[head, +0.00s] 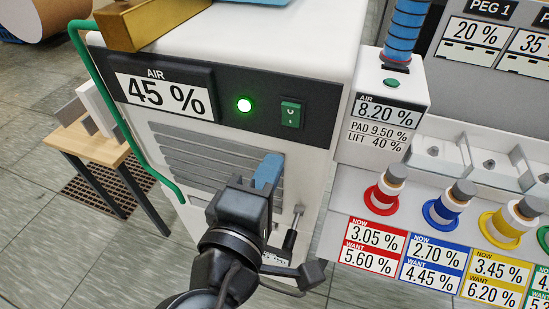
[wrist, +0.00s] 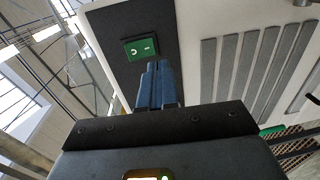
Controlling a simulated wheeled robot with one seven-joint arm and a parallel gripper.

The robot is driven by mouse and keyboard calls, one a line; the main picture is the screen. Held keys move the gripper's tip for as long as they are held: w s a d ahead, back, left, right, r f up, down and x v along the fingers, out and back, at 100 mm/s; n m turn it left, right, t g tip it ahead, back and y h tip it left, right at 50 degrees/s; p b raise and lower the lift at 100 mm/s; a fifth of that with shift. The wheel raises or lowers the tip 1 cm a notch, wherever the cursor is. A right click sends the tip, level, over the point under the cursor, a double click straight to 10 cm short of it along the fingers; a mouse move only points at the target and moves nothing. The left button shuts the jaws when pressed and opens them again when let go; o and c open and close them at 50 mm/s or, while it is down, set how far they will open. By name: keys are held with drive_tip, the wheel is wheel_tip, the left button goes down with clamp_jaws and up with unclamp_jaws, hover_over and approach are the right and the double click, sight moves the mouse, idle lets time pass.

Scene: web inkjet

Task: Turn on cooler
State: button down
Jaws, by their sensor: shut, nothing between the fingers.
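The cooler (head: 310,55) is a white box with a black panel and a slatted front. Its panel has a display (head: 160,93) reading AIR 45 %, a bright green round lamp (head: 244,104) and a green rocker switch (head: 291,113). The switch also shows in the wrist view (wrist: 140,48), just beyond the fingertips and a little to their left. My gripper (head: 269,160) has blue fingers, closed together and empty, in front of the slats and below the switch in the head view. The fingers also show in the wrist view (wrist: 158,66). They look apart from the switch.
A small white unit (head: 377,130) marked AIR 8.20 % stands at right, beside several colour-ringed knobs (head: 447,207) above labels. A green hose (head: 110,100) runs down the cooler's left side. A wooden stand (head: 88,145) is at left. A brass-coloured block (head: 150,22) lies on top.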

drive_tip(key=f+b+v, duration=0.1)
drive_tip(key=v, duration=0.6)
drive_tip(key=shift+f, duration=0.3)
drive_tip(key=shift+f, duration=0.1)
drive_tip(key=s+d+f+m+g+y, duration=0.1)
drive_tip(key=s+d+f+g+y, duration=0.15)
drive_tip(key=s+d+f, duration=0.4)
drive_tip(key=s+d+f+m+g+y, duration=0.1)
drive_tip(key=d+f+y, duration=0.25)
drive_tip(key=f, duration=0.55)
drive_tip(key=s+d+r+m+t, duration=0.1)
drive_tip(key=s+d+r+m, duration=0.3)
drive_tip(key=s+d+m, duration=0.2)
drive_tip(key=s+d+r+m+t, duration=0.1)
drive_tip(key=s+d+r+m, duration=0.3)
drive_tip(key=s, duration=0.5)
drive_tip(key=d+m, duration=0.2)
drive_tip(key=d, duration=0.1)
drive_tip(key=shift+s+d+r, duration=0.15)
drive_tip(key=shift+s+d, duration=0.05)
drive_tip(key=shift+d, duration=0.2)
